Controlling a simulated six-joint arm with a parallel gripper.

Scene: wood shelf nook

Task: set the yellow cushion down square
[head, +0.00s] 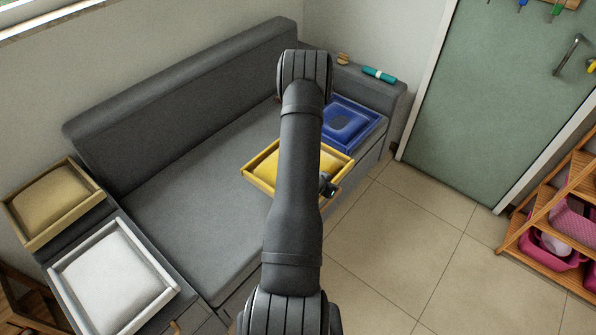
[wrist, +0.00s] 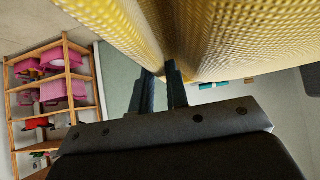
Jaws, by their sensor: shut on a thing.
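The yellow cushion (head: 268,163) shows partly behind my arm in the head view, at the yellow tray (head: 255,183) on the grey sofa seat. In the wrist view the yellow cushion (wrist: 235,35) fills the top, its woven cover pinched in at the fingers. My gripper (wrist: 163,72) is shut on it. In the head view only a dark bit of my gripper (head: 326,186) shows near the tray's front right side. My arm hides the cushion's middle, and I cannot tell whether it rests on the tray floor or hangs above it.
A blue tray (head: 376,123) with a blue cushion lies to the right on the sofa (head: 200,180). At left stand a tan tray (head: 14,212) and a white tray (head: 60,275), each with a cushion. A teal item (head: 379,74) lies on the far armrest. The seat's left part is clear.

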